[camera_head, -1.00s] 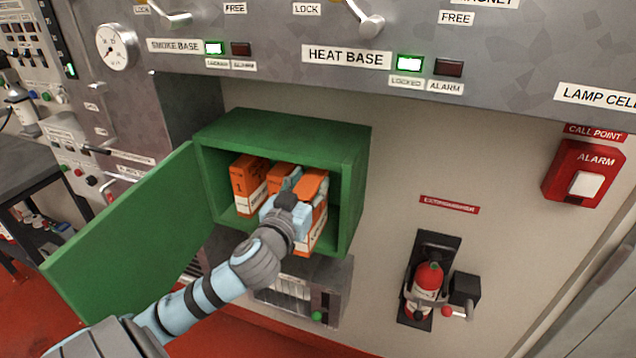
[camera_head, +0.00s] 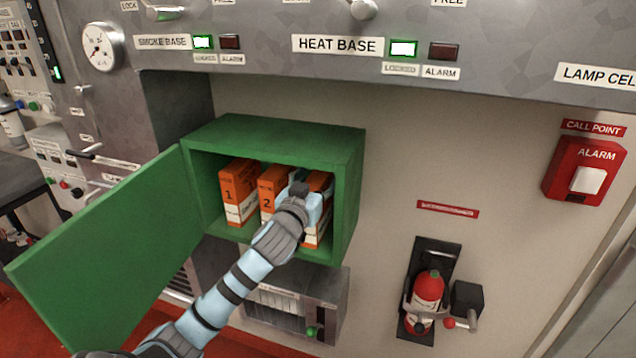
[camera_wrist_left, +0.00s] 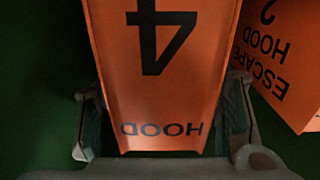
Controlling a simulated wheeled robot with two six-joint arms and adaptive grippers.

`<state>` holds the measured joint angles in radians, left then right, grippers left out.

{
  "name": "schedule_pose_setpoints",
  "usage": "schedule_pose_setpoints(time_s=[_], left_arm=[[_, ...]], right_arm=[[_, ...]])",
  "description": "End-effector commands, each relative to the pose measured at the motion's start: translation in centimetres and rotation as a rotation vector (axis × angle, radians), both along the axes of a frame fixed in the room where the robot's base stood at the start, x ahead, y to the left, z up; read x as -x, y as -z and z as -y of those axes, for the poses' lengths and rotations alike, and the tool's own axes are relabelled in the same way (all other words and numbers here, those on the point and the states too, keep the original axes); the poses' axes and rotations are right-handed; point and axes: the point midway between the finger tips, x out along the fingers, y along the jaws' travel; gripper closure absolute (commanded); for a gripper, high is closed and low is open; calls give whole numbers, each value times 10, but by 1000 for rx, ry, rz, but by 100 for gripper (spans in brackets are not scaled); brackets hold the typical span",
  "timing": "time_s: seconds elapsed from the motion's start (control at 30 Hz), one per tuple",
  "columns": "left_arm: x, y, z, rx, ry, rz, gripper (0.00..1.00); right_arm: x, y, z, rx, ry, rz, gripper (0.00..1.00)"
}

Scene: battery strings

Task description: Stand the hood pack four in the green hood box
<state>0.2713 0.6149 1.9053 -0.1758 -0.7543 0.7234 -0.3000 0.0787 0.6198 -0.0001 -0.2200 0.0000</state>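The green hood box (camera_head: 347,195) hangs on the wall in the head view with its door swung open to the left. The hood pack four (camera_wrist_left: 165,85) is orange and marked 4 and HOOD in the wrist view. In the head view it stands about upright inside the box at the right end, mostly hidden by my left gripper (camera_head: 306,205). The fingers of that gripper lie along both sides of the pack and look shut on it. Whether the pack's base touches the box floor is hidden. My right gripper is not in view.
Pack 1 (camera_head: 238,190) and pack 2 (camera_head: 268,187) stand in the box to the left of my gripper. Pack 2 (camera_wrist_left: 280,60) is close beside pack four in the wrist view. The open door (camera_head: 105,250) borders my arm on the left. A fire extinguisher (camera_head: 427,295) is at the lower right.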

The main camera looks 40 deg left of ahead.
Motion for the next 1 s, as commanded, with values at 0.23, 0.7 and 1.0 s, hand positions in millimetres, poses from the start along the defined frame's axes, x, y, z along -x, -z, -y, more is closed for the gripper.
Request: schedule_pose_setpoints(time_s=[0.23, 0.7, 1.0], left_arm=[[1, -1, 0, -1, 0, 1, 39], [78, -2, 27, -5, 1, -3, 39], [114, -1, 39, 0, -1, 1, 39]], right_arm=[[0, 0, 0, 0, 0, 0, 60], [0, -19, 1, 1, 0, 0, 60], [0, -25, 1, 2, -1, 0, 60]])
